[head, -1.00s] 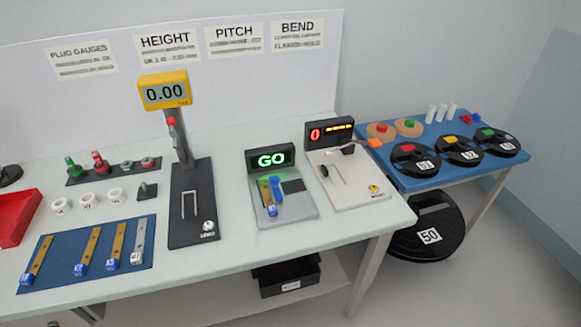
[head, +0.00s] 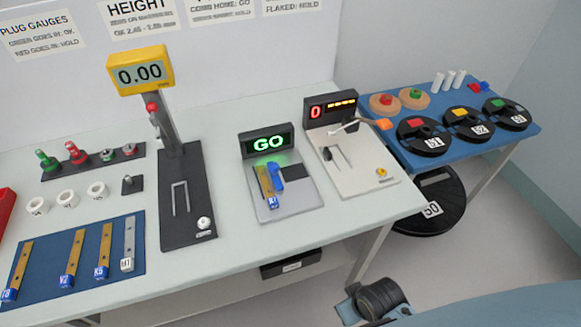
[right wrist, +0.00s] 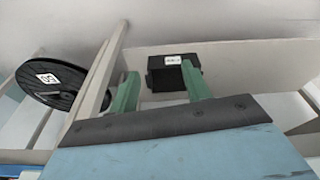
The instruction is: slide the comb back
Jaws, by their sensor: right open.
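The pitch gauge (head: 298,200), a grey plate with a dark block, stands mid-table under a lit green GO display (head: 267,145). A gold strip with a blue end (head: 271,202) lies on its left part. A blue piece (head: 276,177), apparently the comb, sits against the strip's right side. My right gripper (right wrist: 160,75) shows in the right wrist view with two green fingers apart and nothing between them. It is low in front of the table, away from the gauge. In the head view only part of my right arm shows at bottom right. My left gripper is out of view.
The height gauge (head: 186,205) stands left of the pitch gauge, the bend station (head: 365,182) right. A blue mat (head: 87,262) holds several strips. A black bin (right wrist: 160,78) is under the table. A black reel (right wrist: 60,85) is beside a table leg.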

